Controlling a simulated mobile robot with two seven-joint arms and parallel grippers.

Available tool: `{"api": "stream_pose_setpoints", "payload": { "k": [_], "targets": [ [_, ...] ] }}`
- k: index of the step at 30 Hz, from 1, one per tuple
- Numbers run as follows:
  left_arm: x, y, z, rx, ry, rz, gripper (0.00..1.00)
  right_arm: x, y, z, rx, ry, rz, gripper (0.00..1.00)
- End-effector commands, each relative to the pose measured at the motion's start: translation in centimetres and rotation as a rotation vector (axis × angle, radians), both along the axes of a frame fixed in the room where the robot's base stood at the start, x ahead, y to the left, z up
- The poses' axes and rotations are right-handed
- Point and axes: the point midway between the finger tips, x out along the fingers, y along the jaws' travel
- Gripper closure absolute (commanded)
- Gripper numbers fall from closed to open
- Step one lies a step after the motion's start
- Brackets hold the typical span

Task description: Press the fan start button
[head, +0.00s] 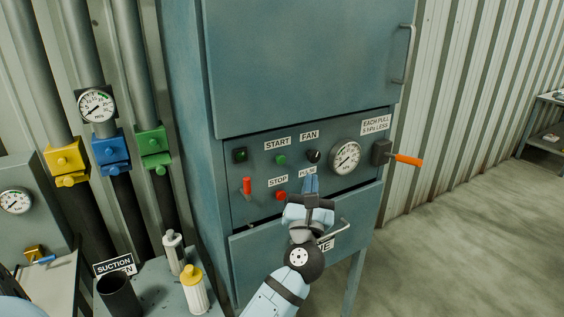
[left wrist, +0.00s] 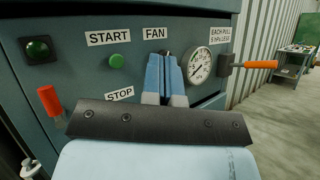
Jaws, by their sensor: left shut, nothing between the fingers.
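The green start button (head: 281,160) is a small round knob under the START label (head: 278,143) on the blue-grey cabinet's control panel. It also shows in the left wrist view (left wrist: 116,61), left of my fingers. My left gripper (head: 311,182) is shut and empty in front of the panel. In the head view its fingertips are below and right of the green button, apart from it. In the left wrist view the fingers (left wrist: 163,72) hide the black knob (head: 313,156) below the FAN label. My right gripper is not in view.
A red stop button (head: 281,196) sits below the green one. A red lever (head: 247,187), a dial gauge (head: 345,158) and an orange-handled lever (head: 407,159) are also on the panel. A drawer handle (head: 345,228) sticks out below. Open floor lies at right.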

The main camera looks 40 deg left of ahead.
Motion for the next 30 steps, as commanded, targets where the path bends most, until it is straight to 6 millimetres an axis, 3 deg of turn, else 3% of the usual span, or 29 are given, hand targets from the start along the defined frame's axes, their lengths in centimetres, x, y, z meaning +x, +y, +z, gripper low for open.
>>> {"api": "stream_pose_setpoints", "payload": {
  "k": [11,24,30],
  "targets": [
    [0.4,0.9,-0.1,-0.003,0.002,-0.004,1.00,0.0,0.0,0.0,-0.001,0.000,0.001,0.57],
    [2.6,6.4,-0.1,-0.002,0.002,-0.003,1.00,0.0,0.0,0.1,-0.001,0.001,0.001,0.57],
    [3.2,7.8,-0.1,-0.004,0.001,-0.005,1.00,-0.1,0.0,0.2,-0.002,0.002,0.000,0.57]
  ]
}}
